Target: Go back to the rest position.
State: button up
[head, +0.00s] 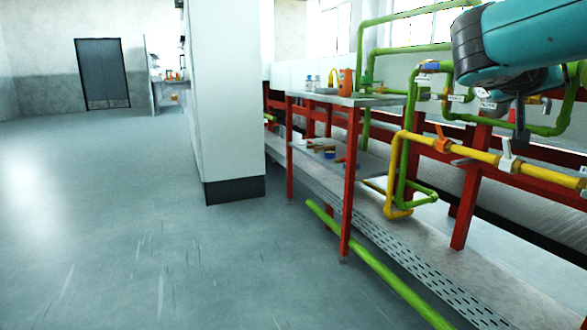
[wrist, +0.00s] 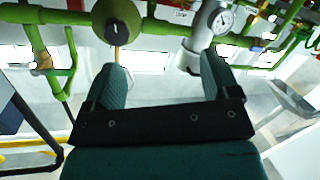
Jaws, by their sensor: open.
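My gripper (wrist: 162,85) fills the lower middle of the wrist view, with its two fingers apart. No object shows held between them. Behind the fingers are a dark round knob (wrist: 117,21) and a grey fitting with a round gauge (wrist: 205,38) on green piping. In the head view my teal arm reaches in from the upper right, and its fingertips cannot be made out clearly there.
A red-framed rack with a grey shelf (head: 345,98) holds bottles and an orange item (head: 346,82). Green and yellow pipes (head: 455,147) with valves run along the right. A white pillar (head: 228,90) stands centre-left. The grey floor (head: 100,220) at left is clear.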

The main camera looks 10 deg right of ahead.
jog(key=s+a+f+n+y, duration=0.2)
jog(key=a+f+n+y, duration=0.8)
jog(key=a+f, duration=0.85)
jog(key=s+a+f+n+g+y+p, duration=0.1)
jog(key=s+a+f+n+g+y, duration=0.2)
jog(key=s+a, duration=0.7)
jog(key=s+a+f+n+g+y, duration=0.2)
jog(key=s+a+g+y, duration=0.35)
jog(key=s, duration=0.55)
notch_tip(320, 180, up, 38)
jog(key=a+t+p, duration=0.1)
jog(key=p, duration=3.6)
jog(key=shift+a+f, duration=0.15)
jog(key=shift+w+t, duration=0.1)
jog(key=shift+t, duration=0.15)
